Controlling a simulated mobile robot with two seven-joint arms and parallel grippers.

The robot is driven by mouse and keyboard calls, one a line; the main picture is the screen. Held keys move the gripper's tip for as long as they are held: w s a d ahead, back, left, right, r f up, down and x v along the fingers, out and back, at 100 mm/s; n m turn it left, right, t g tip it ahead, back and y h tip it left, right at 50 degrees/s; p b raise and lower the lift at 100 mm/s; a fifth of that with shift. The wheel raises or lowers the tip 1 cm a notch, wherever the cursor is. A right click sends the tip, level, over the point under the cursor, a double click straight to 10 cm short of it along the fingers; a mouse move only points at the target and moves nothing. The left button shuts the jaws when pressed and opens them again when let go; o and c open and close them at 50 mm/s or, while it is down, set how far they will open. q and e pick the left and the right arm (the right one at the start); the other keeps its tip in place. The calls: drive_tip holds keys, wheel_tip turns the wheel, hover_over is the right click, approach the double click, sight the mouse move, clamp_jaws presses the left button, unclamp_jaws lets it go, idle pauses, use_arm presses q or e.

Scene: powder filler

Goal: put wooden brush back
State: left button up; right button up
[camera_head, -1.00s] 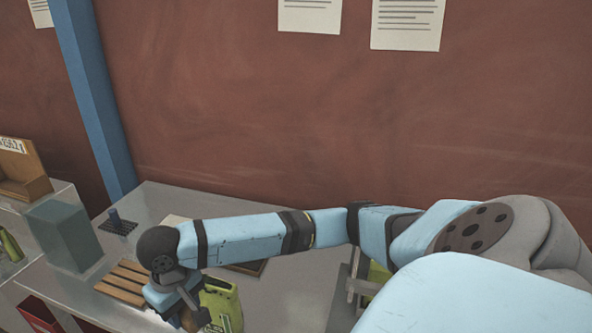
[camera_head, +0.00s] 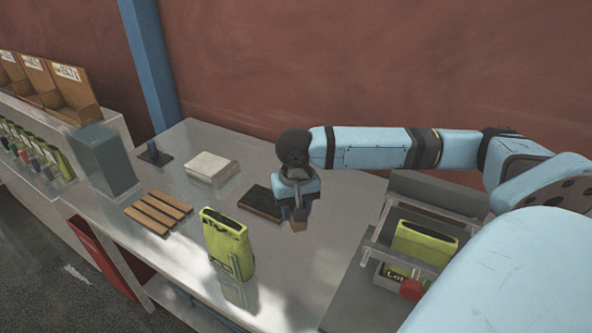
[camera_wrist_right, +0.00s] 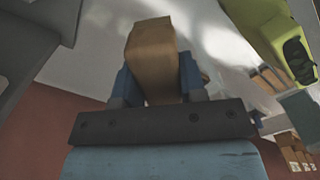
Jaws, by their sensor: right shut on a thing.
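In the head view the gripper is above the table, beside the right end of a flat dark tray with a brown edge (camera_head: 262,204). Whether the brush touches the table is unclear. My left gripper is not in view.
A green container (camera_head: 228,243) stands front left of the gripper. A slatted wooden rack (camera_head: 158,212) and a white block (camera_head: 208,167) lie further left. A grey machine (camera_head: 440,190) holding a green pouch (camera_head: 424,243), with a red knob (camera_head: 411,289), stands right. The table between is clear.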

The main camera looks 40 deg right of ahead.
sight(296, 267)
wheel_tip(296, 267, down, 19)
drive_tip(key=shift+p, duration=0.7)
drive_tip(key=shift+s+f, duration=0.1)
drive_tip(key=o, duration=0.8)
wheel_tip(296, 267, up, 12)
drive_tip(key=shift+r+b, duration=0.15)
drive_tip(key=shift+b, duration=0.55)
